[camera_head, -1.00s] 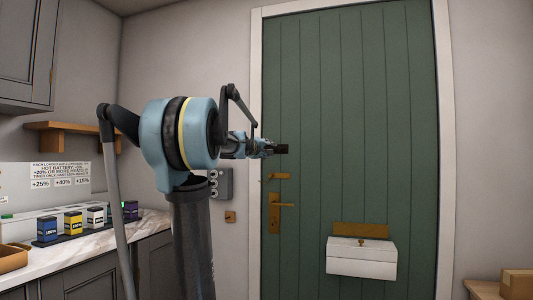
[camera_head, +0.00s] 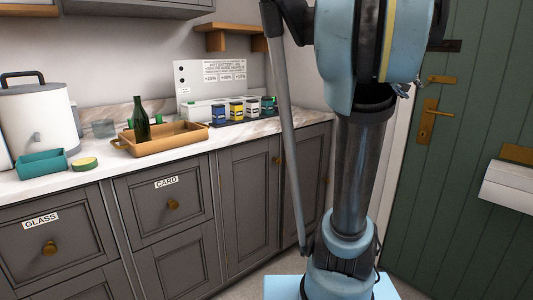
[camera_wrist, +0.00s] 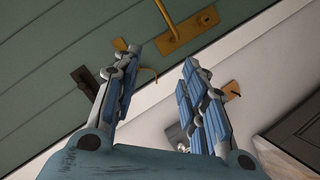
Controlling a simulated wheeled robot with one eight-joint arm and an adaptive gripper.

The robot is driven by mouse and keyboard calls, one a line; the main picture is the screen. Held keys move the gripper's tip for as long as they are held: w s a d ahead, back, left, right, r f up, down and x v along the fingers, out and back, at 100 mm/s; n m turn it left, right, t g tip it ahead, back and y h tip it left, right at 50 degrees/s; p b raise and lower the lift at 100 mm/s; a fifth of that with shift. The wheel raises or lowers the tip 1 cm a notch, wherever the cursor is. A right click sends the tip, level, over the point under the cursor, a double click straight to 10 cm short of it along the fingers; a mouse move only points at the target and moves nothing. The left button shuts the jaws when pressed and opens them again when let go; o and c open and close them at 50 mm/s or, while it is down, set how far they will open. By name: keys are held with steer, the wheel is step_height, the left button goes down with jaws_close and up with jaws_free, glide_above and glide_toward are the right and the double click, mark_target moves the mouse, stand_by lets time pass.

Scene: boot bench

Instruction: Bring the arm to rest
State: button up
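My blue-grey arm stands in the right half of the head view, in front of the corner beside the green door (camera_head: 455,160). My gripper (camera_wrist: 156,62) shows in the wrist view with its two blue-padded fingers spread apart. Nothing is held between them; the door's edge and pale frame show behind. In the head view the gripper is mostly hidden behind the arm, with only a small part (camera_head: 403,90) showing. The door handle (camera_head: 430,117) is brass; its plate also shows in the wrist view (camera_wrist: 188,30).
A marble counter (camera_head: 95,176) at left holds a tan tray (camera_head: 170,146) with a green bottle (camera_head: 141,120), a white kettle-like vessel (camera_head: 40,120), a teal bin (camera_head: 42,163) and several small boxes. A white box (camera_head: 508,185) is on the door.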

steer(key=s+a+f+g+y, duration=0.1)
steer(key=s+a+f+y, duration=0.3)
steer(key=s+a+f, duration=0.4)
steer(key=s+a+f+n+g+y, duration=0.1)
steer(key=s+a+f+y, duration=0.3)
steer(key=s+a+f, duration=0.4)
steer(key=s+a+f+n+g+y, duration=0.1)
steer(key=s+a+f+y, duration=0.3)
steer(key=a+f, duration=1.3)
steer(key=s+f+g, duration=0.1)
steer(key=s+f, duration=0.3)
steer(key=f, duration=0.1)
steer(key=shift+s+f+g, duration=0.3)
steer(key=shift+f, duration=0.1)
steer(key=shift+w+f, duration=0.2)
steer(key=shift+w, duration=0.3)
